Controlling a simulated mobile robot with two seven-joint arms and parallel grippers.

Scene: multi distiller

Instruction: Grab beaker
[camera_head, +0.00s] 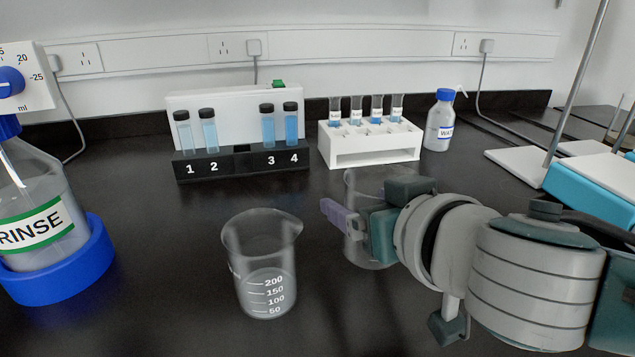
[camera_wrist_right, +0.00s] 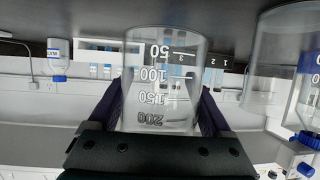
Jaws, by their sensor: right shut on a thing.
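A clear glass beaker (camera_head: 372,258) stands upright right of the middle in the head view, partly hidden by my right gripper (camera_head: 347,218). The gripper comes in from the right and is shut around this beaker's sides. In the right wrist view the held beaker (camera_wrist_right: 160,75) appears upside down between the purple fingers, with marks from 50 to 200. I cannot tell whether its base touches the bench. A second clear beaker (camera_head: 262,255) stands free on the bench to the left; it also shows in the right wrist view (camera_wrist_right: 275,65). My left gripper is out of view.
Behind are a numbered rack (camera_head: 240,165) with blue-filled vials, a white tube rack (camera_head: 375,150) and a wash bottle (camera_head: 440,122). A rinse bottle (camera_head: 40,225) in a blue holder stands left. A stand base (camera_head: 520,167) is at right.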

